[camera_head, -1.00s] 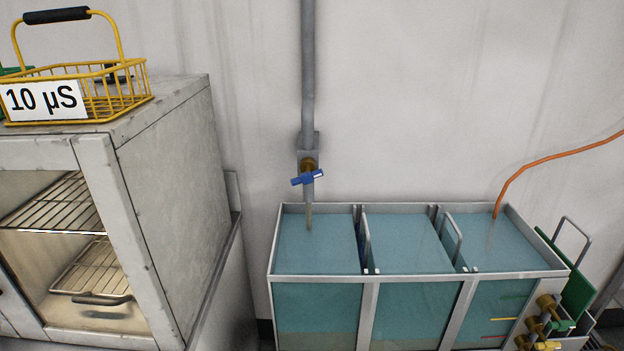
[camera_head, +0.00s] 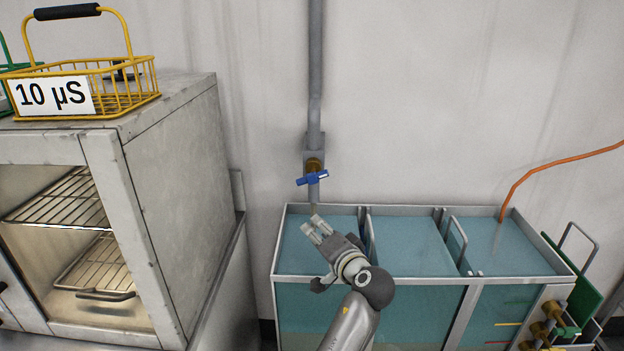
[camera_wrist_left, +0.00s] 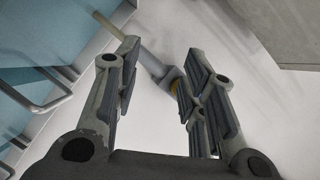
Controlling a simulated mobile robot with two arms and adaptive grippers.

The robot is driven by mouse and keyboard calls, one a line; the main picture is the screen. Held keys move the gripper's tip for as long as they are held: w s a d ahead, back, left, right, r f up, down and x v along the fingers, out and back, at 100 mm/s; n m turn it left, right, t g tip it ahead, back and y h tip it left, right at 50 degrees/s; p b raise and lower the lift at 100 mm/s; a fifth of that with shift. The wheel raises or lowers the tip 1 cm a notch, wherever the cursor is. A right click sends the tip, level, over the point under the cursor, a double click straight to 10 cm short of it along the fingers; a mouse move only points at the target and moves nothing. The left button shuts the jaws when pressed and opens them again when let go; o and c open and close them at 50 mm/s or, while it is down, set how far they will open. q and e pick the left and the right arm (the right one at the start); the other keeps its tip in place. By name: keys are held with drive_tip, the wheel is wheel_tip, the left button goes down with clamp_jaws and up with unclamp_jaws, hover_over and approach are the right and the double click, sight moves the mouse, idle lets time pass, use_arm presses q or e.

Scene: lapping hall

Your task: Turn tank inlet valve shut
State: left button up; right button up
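The inlet valve has a blue handle (camera_head: 312,178) on a brass body (camera_head: 313,164), fixed to a grey pipe (camera_head: 315,70) on the wall. The handle lies across the pipe, slightly tilted. Its spout points down over the left compartment of the tank (camera_head: 415,279). My left gripper (camera_head: 310,222) is open and empty, below the handle and apart from it in the head view. My right gripper is not in view.
A grey metal cabinet (camera_head: 185,160) with wire racks stands at the left, a yellow basket (camera_head: 125,90) labelled 10 µS on top. An orange hose (camera_head: 550,165) enters the right compartment. Brass valves (camera_head: 553,310) sit at the tank's lower right. The wall around the inlet valve is clear.

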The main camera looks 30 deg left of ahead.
use_arm(q)
drive_tip(key=y, duration=0.2)
approach(314, 180)
drive_tip(key=p+x, duration=0.2)
drive_tip(key=x, duration=0.8)
drive_tip(key=shift+s+r, duration=0.1)
drive_tip(key=shift+r, duration=0.05)
drive_tip(key=shift+w+a+t, duration=0.3)
drive_tip(key=shift+a, duration=0.15)
